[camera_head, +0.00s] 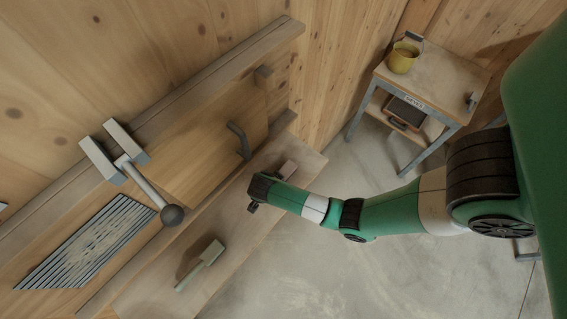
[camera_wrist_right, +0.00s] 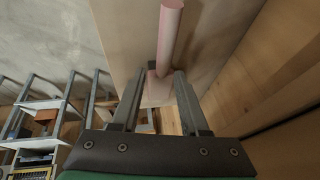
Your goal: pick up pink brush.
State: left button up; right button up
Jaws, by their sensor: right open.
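The pink brush (camera_wrist_right: 170,40) lies on the wooden ledge in the right wrist view. Its long handle runs toward the top of the picture, and its lower part shows near my fingertips. My left gripper is not in view.
A lever with a dark ball (camera_head: 172,215) and a slatted grate (camera_head: 88,243) are at left. A small table (camera_head: 440,80) with a yellow pot (camera_head: 402,58) stands at the back right. The concrete floor is open.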

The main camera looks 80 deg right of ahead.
jog(key=b+x, duration=0.1)
jog(key=x, duration=0.4)
jog(key=shift+w+d+f+b, duration=0.2)
jog(key=shift+w+f+b, duration=0.05)
jog(key=shift+f+b, duration=0.15)
jog(key=shift+r, duration=0.1)
grip_shut()
